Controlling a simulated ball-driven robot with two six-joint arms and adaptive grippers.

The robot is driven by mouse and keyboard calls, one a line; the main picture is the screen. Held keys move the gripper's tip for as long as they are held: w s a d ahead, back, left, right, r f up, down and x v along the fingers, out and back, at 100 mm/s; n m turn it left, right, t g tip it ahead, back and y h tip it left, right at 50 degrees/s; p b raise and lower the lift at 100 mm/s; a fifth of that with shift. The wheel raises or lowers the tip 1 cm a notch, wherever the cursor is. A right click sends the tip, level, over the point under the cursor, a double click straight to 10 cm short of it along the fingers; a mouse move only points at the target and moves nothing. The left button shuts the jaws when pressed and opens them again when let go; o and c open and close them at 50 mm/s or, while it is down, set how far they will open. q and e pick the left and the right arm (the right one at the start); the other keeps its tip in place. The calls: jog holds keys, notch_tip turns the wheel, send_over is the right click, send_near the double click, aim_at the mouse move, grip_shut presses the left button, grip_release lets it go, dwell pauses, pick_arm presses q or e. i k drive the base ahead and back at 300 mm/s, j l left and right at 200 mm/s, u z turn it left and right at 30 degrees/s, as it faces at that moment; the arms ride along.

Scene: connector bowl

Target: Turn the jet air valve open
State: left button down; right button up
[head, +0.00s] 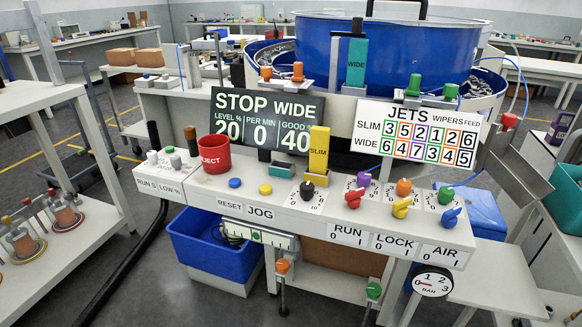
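The air valve (451,217) is a small blue lever at the right end of the white console (290,207). Its AIR label (444,252), marked 0 and 1, is on the console front below it. The lever looks slanted; I cannot tell which mark it points to. A yellow lever (401,207) stands to its left above LOCK, and a red lever (354,198) above RUN. A round pressure gauge (432,282) marked BAR hangs below; its red needle lies on the left side. Neither of my grippers is in view.
Black, orange and green knobs stand behind the levers. A scoreboard (417,133), a yellow SLIM block (319,150) and the big blue bowl (390,47) stand behind. A metal chute (515,172) is at right.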

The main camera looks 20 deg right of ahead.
aim_at(449, 219)
jog(key=z, duration=1.4)
jog(key=j+u, duration=0.2)
jog(key=j, duration=0.25)
